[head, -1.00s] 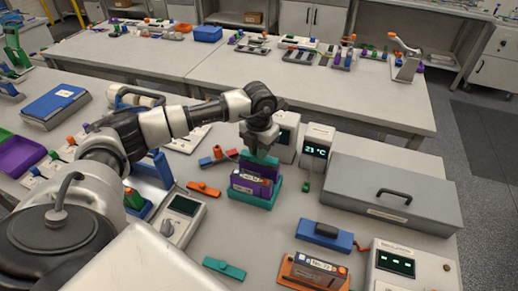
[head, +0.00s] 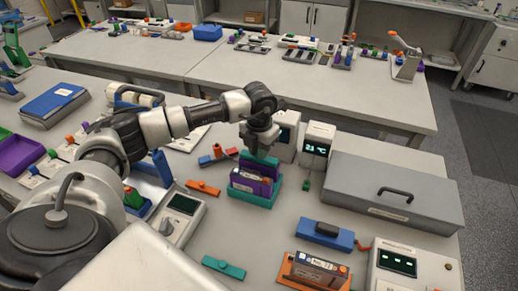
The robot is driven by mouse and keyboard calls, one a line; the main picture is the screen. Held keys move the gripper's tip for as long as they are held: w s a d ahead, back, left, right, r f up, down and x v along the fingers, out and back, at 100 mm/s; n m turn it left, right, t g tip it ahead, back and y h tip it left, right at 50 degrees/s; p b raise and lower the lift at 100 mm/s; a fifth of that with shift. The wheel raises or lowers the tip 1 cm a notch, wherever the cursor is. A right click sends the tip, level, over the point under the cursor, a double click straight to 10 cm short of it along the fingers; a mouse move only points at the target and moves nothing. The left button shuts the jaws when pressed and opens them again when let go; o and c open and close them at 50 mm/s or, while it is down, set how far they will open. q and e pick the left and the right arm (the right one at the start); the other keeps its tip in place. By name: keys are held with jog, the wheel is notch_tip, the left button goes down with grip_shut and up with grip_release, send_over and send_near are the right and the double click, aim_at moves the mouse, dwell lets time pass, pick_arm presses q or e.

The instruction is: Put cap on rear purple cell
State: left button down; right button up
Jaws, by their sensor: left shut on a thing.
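Two purple cells stand one behind the other in a teal holder (head: 252,198) on the near bench. The front purple cell (head: 246,184) carries a pale label, and the rear purple cell (head: 267,178) is mostly hidden behind it. My left gripper (head: 262,150) points down over the rear cell and is shut on a teal cap (head: 265,160). The cap is at the top of the rear cell; I cannot tell whether it is fully seated. My right gripper is not in view.
A loose teal cap (head: 224,268) and an orange cap (head: 203,188) lie on the bench. A grey lidded box (head: 385,190) and a temperature display (head: 317,148) stand to the right. A blue block (head: 327,234) and an orange-held cell (head: 318,268) sit in front.

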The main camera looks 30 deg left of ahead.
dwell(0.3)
pick_arm(q)
jog(key=c, duration=0.5)
grip_release()
jog(key=shift+r+p, duration=2.1)
jog(key=shift+r, duration=1.4)
jog(key=shift+c, duration=0.4)
